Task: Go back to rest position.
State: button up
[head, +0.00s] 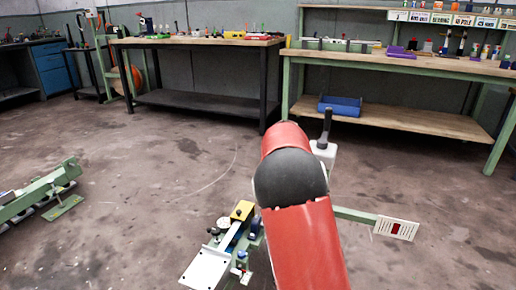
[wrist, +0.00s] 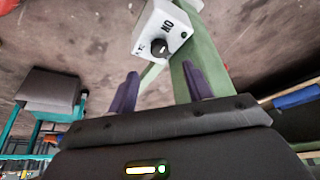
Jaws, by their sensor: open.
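My gripper (wrist: 160,88) is open in the wrist view, with its two purple fingers apart and nothing held between them. A white switch box (wrist: 152,22) with an "ON" label and a black rotary knob (wrist: 160,48) is just beyond the fingertips, near the top of that view. The box is beside a green post (wrist: 207,58). The fingers look clear of the knob. In the head view my red and dark arm reaches forward over the floor, and the fingers cannot be made out there.
A green machine frame with a yellow block (head: 242,210) stands on the floor left of my arm. A white panel with a red mark (head: 396,228) is to its right. Workbenches (head: 195,42) line the back; a blue bin (head: 340,106) sits on a lower shelf.

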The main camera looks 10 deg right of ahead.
jog(key=s+a+r+n+t+y+p, duration=0.15)
jog(key=s+a+r+n, duration=0.3)
jog(key=s, duration=0.45)
jog(key=s+a+r+n+t+y, duration=0.1)
jog(key=s+a+r+n+y, duration=0.15)
jog(key=s+r, duration=0.45)
jog(key=s+a+n+t, duration=0.1)
jog(key=s+a+n, duration=0.3)
jog(key=s, duration=0.5)
jog(key=s+a+f+n+t+p, duration=0.1)
jog(key=s+a+n, duration=0.3)
jog(key=s, duration=0.6)
jog(key=shift+f+n, duration=0.3)
jog(key=shift+n, duration=0.2)
jog(key=shift+a, duration=0.1)
